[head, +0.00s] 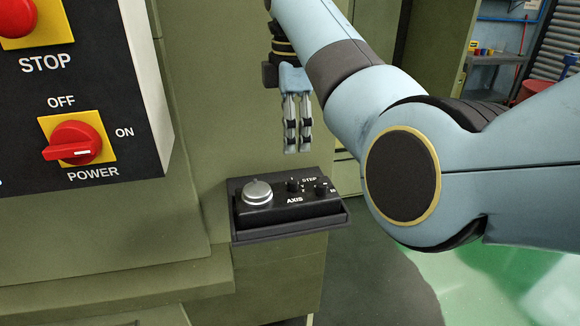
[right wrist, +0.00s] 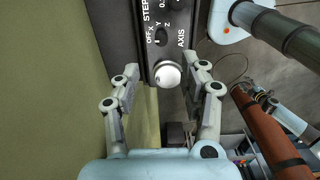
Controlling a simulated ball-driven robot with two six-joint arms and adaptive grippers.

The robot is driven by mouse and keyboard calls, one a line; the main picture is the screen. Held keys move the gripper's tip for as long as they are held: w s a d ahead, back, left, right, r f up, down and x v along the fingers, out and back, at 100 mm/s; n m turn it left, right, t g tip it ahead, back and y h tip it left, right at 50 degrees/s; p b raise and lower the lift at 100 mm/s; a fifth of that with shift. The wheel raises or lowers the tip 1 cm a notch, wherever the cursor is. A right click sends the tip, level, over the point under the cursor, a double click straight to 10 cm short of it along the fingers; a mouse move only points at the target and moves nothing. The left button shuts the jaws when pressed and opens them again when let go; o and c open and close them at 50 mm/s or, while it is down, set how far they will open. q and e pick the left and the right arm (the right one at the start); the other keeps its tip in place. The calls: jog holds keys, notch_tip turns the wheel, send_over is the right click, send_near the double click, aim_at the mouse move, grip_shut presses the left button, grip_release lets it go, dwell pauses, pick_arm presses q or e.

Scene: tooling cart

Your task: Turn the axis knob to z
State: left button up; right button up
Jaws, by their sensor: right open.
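A black control box (head: 285,211) sits on a small shelf on the green machine. The black axis knob (head: 293,185) stands mid-box, above the word AXIS; in the right wrist view (right wrist: 161,37) it has OFF, X, Y and Z marks beside it. I cannot tell which mark it points to. A silver round handwheel (head: 257,192) is left of it and shows in the right wrist view (right wrist: 167,75). My right gripper (head: 298,150) is open, pointing down above the box; in the right wrist view its fingers (right wrist: 166,72) appear either side of the handwheel. My left gripper is out of view.
A second small black knob (head: 322,188), by the STEP label, stands right of the axis knob. A panel with a red power switch (head: 73,145) and a red stop button (head: 17,18) is at the left. My right arm fills the right side of the head view.

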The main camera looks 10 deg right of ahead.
jog(key=p, duration=0.1)
send_over(293, 181)
notch_tip(293, 181, down, 5)
jog(key=shift+r, duration=0.1)
notch_tip(293, 181, down, 3)
jog(key=shift+f+p, duration=0.3)
jog(key=shift+f, duration=0.6)
jog(key=shift+c, duration=1.6)
jog(key=c, duration=0.4)
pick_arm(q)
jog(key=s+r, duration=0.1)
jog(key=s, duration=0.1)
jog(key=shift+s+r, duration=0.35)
pick_arm(e)
grip_shut()
